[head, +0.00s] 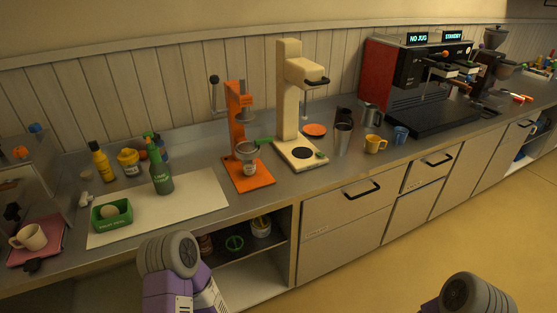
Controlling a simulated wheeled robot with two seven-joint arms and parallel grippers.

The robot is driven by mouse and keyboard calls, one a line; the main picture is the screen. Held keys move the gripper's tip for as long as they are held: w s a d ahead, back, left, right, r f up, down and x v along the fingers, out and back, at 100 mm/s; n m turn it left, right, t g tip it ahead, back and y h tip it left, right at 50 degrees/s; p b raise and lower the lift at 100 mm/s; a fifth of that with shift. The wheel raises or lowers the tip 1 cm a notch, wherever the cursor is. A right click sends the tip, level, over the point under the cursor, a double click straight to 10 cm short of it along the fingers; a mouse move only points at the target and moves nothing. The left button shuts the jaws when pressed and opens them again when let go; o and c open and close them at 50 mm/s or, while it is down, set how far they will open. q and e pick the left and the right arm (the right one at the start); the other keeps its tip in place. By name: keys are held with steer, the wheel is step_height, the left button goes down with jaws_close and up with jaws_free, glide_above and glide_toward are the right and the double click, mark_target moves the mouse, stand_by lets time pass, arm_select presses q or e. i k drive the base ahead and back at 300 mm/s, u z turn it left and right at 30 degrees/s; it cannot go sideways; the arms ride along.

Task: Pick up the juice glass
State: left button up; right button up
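An orange lever press (236,118) stands on the counter left of centre. A pale cone-shaped cup (246,151) sits in it, and something small and pale (249,168) shows just below, above the press's orange base. This may be the juice glass, but it is too small to tell. A small blue cup (400,135) stands farther right, beside a yellow mug (375,144). Only grey and purple parts of my arms show at the bottom edge. No fingertips of either gripper are visible.
A cream mixer (289,90) stands right of the press, with metal cups (343,138) beside it. A red and black coffee machine (420,85) is farther right. A green bottle (160,170) and green box (112,214) stand on a pale board (200,195). An open shelf lies below the counter.

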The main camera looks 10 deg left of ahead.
mark_target(248, 166)
steer(key=u, duration=0.3)
steer(key=i, duration=0.8)
steer(key=u, duration=0.65)
